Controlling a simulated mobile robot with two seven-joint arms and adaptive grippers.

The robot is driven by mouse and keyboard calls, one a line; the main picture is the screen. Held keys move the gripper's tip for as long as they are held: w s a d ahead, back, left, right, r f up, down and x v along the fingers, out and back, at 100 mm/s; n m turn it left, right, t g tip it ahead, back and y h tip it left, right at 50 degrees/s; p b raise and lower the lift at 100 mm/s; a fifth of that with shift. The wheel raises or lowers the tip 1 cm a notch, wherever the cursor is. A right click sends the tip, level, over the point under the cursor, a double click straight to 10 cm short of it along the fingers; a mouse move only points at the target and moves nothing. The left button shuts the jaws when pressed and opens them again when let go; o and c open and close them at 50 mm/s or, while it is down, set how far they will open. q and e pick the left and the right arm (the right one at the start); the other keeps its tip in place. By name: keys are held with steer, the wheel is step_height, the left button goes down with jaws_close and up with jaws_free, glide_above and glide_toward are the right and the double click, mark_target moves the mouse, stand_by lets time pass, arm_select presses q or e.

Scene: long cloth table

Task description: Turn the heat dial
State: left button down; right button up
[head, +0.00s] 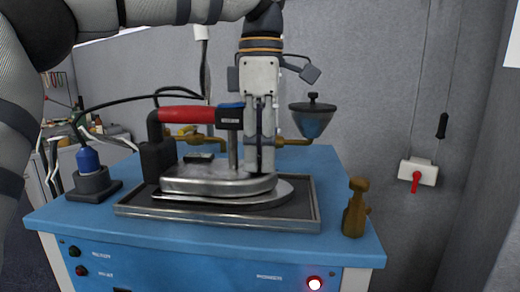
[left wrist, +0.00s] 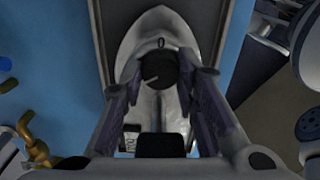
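The iron (head: 218,181) has a red handle (head: 187,115) and a silver body, and sits on a dark tray with a metal rim (head: 135,210). In the left wrist view, a round black dial (left wrist: 157,68) with a pale pointer mark shows on top of the iron (left wrist: 130,42). My left gripper (head: 254,162) points straight down over the iron, beside the handle. In the left wrist view its fingers (left wrist: 160,75) are apart, one on each side of the dial. I cannot tell whether they touch it. The head view hides the dial. My right gripper is not in view.
The blue workbench (head: 347,225) carries a blue-topped bottle in a dark holder (head: 92,182) at left and a brown spray-like object (head: 355,208) at right. A dark funnel-shaped vessel (head: 312,120) stands behind. A cable loops behind the handle. The bench front has a lit button (head: 315,284).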

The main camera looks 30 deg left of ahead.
mark_target(260, 157)
arm_select(q)
steer(key=shift+n, duration=1.7)
steer(key=c, duration=1.2)
jaws_free()
steer(key=shift+r, duration=0.15)
step_height(260, 157, up, 7)
steer(key=shift+r, duration=0.15)
steer(key=shift+a, duration=0.1)
